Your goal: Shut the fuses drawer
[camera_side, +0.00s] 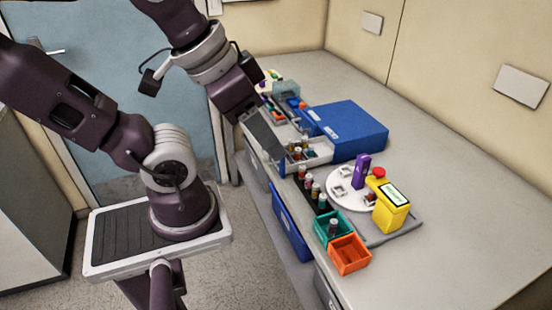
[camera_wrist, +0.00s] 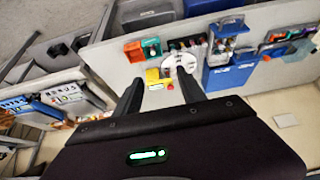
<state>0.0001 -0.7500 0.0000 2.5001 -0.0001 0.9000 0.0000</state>
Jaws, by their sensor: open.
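A blue drawer cabinet (camera_side: 347,132) stands on the bench. A light grey drawer (camera_side: 318,155) sticks out of its front, with several small coloured items inside. I cannot read the label to confirm it as the fuses drawer. The wrist view also shows the blue cabinet (camera_wrist: 228,78) and the pulled-out drawer (camera_wrist: 229,41), right of my fingers.
A row of vials (camera_side: 315,190), a white round carousel (camera_side: 345,185), a yellow device (camera_side: 391,207), a teal bin (camera_side: 326,228) and an orange bin (camera_side: 349,254) stand nearer the camera. More small trays (camera_side: 289,103) lie beyond the drawer. The bench's right side is clear.

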